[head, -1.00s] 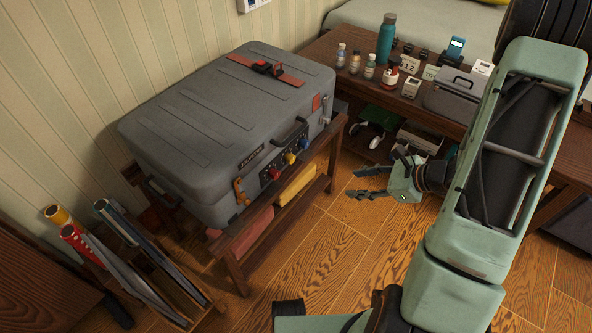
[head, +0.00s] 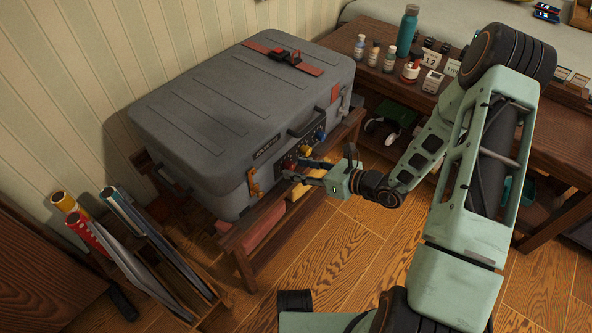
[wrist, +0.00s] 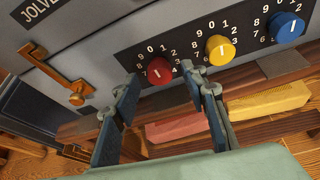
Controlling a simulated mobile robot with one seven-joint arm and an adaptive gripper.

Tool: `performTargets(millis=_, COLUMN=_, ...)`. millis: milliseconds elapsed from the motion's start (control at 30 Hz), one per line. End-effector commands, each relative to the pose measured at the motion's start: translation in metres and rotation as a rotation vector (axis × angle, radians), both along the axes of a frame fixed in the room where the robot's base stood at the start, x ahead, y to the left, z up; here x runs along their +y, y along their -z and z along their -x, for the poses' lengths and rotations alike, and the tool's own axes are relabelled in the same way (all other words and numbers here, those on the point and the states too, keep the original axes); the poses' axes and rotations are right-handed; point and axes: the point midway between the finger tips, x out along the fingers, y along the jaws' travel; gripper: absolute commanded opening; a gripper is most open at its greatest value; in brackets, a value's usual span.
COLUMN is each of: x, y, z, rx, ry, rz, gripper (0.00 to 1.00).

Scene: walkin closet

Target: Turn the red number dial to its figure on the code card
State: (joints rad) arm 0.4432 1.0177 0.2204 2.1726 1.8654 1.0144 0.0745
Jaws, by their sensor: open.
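The grey suitcase (head: 215,115) lies on a wooden rack and has a dark dial panel on its front. The red dial (wrist: 159,71) is the leftmost of three dials in the wrist view, with white figures around its upper side and a white mark on its face. My gripper (head: 295,170) is open in front of the panel. In the wrist view its two fingers (wrist: 168,98) stand left and right below the red dial, apart from each other, with nothing between them. I cannot tell whether they touch the dial. I cannot make out the code card.
A yellow dial (wrist: 220,50) and a blue dial (wrist: 286,27) sit right of the red one. An orange latch (wrist: 72,85) is on the left. A bench (head: 548,147) with bottles stands at right.

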Motion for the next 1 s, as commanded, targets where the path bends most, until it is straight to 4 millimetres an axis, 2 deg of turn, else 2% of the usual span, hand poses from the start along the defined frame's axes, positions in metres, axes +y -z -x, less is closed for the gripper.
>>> performTargets(millis=133, x=0.0089, y=0.0054, z=-0.0050, rx=0.001, ry=-0.001, rz=0.001, gripper=0.40)
performTargets(millis=433, x=0.0104, y=0.0054, z=-0.0065, rx=0.001, ry=0.000, rz=0.002, gripper=0.40)
performTargets(millis=800, x=0.0102, y=0.0053, z=-0.0064, rx=0.001, ry=0.000, rz=0.002, gripper=0.00)
performTargets(millis=1000, x=0.0100, y=0.0049, z=-0.0064, rx=0.008, ry=-0.001, rz=-0.005, gripper=0.00)
